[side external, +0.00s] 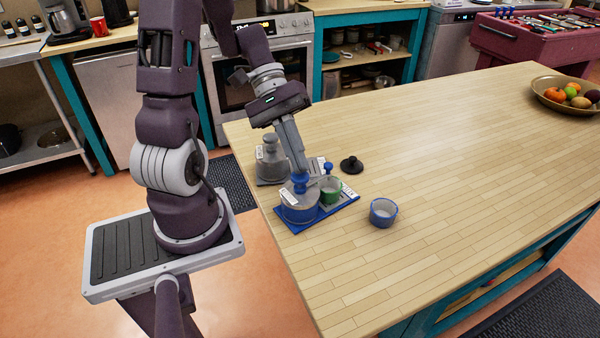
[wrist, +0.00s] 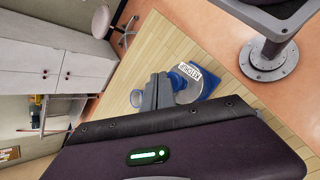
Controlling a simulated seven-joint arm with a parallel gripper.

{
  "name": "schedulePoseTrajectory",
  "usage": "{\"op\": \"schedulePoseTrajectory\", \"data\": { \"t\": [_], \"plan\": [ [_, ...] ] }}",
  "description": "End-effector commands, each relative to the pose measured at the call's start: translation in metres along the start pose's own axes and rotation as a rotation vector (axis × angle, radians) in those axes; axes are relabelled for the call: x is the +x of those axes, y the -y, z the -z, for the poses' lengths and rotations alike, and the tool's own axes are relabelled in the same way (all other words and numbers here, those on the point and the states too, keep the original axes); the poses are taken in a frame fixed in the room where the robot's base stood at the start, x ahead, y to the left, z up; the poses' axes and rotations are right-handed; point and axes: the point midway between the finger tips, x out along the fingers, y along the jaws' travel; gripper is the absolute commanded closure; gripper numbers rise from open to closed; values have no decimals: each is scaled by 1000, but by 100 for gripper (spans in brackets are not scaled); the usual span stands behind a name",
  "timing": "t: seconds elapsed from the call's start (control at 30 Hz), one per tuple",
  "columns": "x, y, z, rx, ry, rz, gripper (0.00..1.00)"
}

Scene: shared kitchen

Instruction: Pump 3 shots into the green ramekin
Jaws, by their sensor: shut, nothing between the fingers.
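In the wrist view my fingers (wrist: 158,92) are over the labelled jar (wrist: 187,84), and the ramekin is not visible there. The spout is mostly hidden in both views.
A grey pump jar (side external: 271,160) stands behind on its own base. A black lid-like piece (side external: 351,165) and a blue ramekin (side external: 383,212) sit on the wooden counter (side external: 450,170). A fruit bowl (side external: 570,95) is far right. The counter's middle is clear.

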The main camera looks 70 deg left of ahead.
Motion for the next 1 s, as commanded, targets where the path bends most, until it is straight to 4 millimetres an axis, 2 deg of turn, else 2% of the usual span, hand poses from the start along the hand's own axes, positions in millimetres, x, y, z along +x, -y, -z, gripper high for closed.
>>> {"op": "schedulePoseTrajectory", "data": {
  "t": [1.0],
  "plan": [
    [9, 6, 6, 0, 0, -1, 100]
  ]
}}
